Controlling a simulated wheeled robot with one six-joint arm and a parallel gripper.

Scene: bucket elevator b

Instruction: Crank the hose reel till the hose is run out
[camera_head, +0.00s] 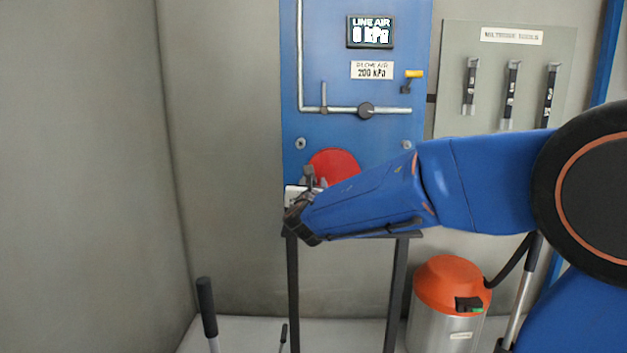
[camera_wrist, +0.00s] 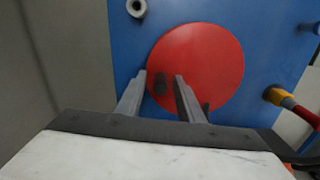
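The hose reel shows as a red disc (camera_head: 337,162) low on the blue wall panel, partly hidden behind my arm in the head view. In the wrist view the red disc (camera_wrist: 215,60) fills the upper middle, with a short dark crank knob (camera_wrist: 160,83) on its left part. My gripper (camera_wrist: 161,76) is open, its two grey fingers pointing at the disc, one on each side of the knob in the picture. Gaps show between knob and fingers; I cannot tell how deep the knob sits between them. My gripper (camera_head: 314,178) also shows in the head view.
A yellow fitting with a red hose end (camera_wrist: 276,96) is right of the disc. An orange-topped canister (camera_head: 450,290) stands below. A tool board (camera_head: 510,75) hangs right.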

